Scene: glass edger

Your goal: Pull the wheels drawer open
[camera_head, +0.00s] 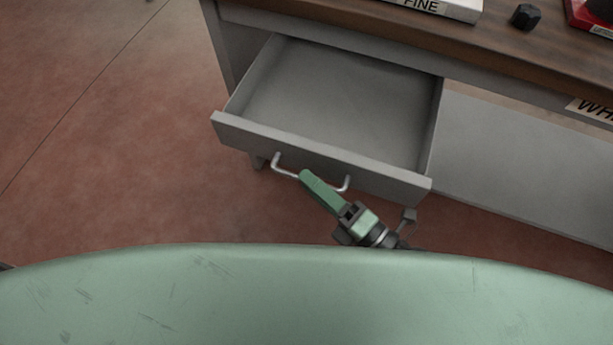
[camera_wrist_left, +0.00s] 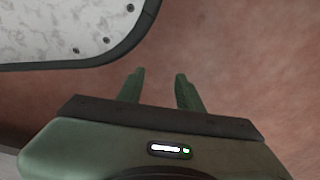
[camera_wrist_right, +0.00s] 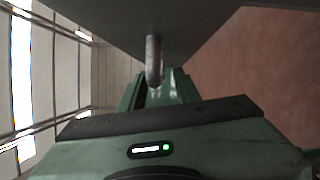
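A grey drawer (camera_head: 320,160) stands pulled out from under the wooden-topped desk, and its inside looks empty. It has a metal bow handle (camera_head: 277,160) on its front. My right gripper (camera_head: 308,178) is at the handle, its green fingers closed about the bar. In the right wrist view the handle (camera_wrist_right: 154,60) runs between the fingertips (camera_wrist_right: 158,82). My left gripper (camera_wrist_left: 157,80) shows only in its own wrist view, open and empty above the reddish floor.
The desk top (camera_head: 400,25) carries a white box marked "FINE" (camera_head: 440,8), a small black block (camera_head: 526,16) and a red box (camera_head: 592,18). The floor left of the drawer is clear. A pale speckled panel with a dark rim (camera_wrist_left: 60,30) shows in the left wrist view.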

